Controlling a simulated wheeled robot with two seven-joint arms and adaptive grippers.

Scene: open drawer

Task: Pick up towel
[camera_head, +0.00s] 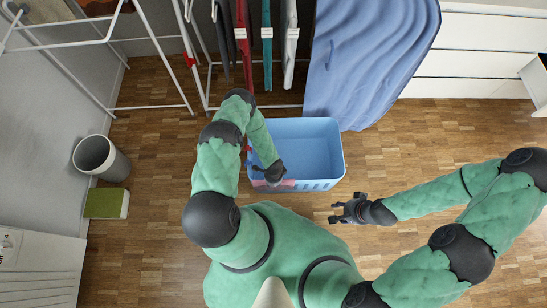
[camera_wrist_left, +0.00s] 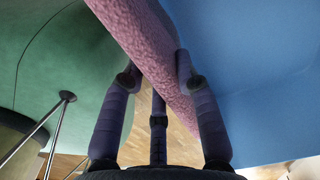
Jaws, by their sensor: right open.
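The pink towel (camera_head: 285,184) lies at the near wall of a blue basket (camera_head: 320,186), mostly hidden by my left gripper (camera_head: 265,178). In the left wrist view the towel (camera_wrist_left: 150,45) passes between the fingertips of my left gripper (camera_wrist_left: 157,72). The fingertips sit close on both sides of it; whether they grip it I cannot tell. The basket wall (camera_wrist_left: 250,80) is right beside the fingers there. My right gripper (camera_head: 342,208) is open and empty, over the floor to the right of the basket's near corner.
A drying rack (camera_head: 165,107) with hanging clothes and a large blue cloth (camera_head: 365,60) stand beyond the basket. White drawers (camera_head: 475,60) are at the far right. A grey bin (camera_head: 103,158) and a green box (camera_head: 106,203) are at the left. Floor to the right is clear.

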